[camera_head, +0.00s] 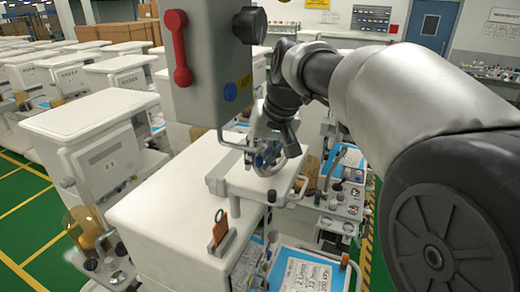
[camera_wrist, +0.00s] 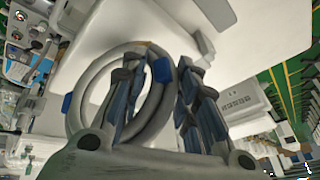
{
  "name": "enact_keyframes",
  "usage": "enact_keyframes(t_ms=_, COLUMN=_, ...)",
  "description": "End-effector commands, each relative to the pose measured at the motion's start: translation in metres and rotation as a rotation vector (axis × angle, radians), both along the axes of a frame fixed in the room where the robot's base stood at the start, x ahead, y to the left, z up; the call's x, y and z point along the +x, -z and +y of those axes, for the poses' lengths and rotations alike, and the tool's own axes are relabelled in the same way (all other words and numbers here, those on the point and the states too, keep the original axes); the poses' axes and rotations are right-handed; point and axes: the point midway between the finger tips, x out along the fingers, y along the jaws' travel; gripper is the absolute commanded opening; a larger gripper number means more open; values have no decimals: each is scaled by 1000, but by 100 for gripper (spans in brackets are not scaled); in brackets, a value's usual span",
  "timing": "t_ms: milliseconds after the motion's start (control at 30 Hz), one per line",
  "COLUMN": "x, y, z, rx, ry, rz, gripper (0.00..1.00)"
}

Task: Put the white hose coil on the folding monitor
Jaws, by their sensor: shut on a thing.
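The white hose coil (camera_wrist: 88,80), a pale ring with blue clips, is in my gripper (camera_wrist: 160,105). In the wrist view one dark finger passes inside the ring and the other is outside it, with the coil's side between them. In the head view my gripper (camera_head: 268,150) and the coil (camera_head: 292,148) are over the folding monitor (camera_head: 250,180), a flat white panel at the edge of the near cart's top. The panel also shows behind the coil in the wrist view (camera_wrist: 105,40). I cannot tell whether the coil touches it. My gripper hides part of the coil.
The near cart's white top (camera_head: 150,215) has free room left of the panel. An orange-handled item (camera_head: 220,230) stands at its front right. A grey box with a red lever (camera_head: 205,60) hangs close to my arm. Side shelves (camera_head: 335,200) with small items lie to the right.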

Motion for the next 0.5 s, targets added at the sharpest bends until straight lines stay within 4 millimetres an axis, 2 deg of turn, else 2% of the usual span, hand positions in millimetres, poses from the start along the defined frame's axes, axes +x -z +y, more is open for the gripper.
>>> enact_keyframes(t_ms=267, x=0, y=2, z=0, rx=0, ry=0, rz=-2, gripper=0)
enact_keyframes(t_ms=300, x=0, y=3, z=0, rx=0, ry=0, rz=-1, gripper=29)
enact_keyframes(t_ms=500, x=0, y=2, z=0, rx=0, ry=0, rz=0, gripper=43)
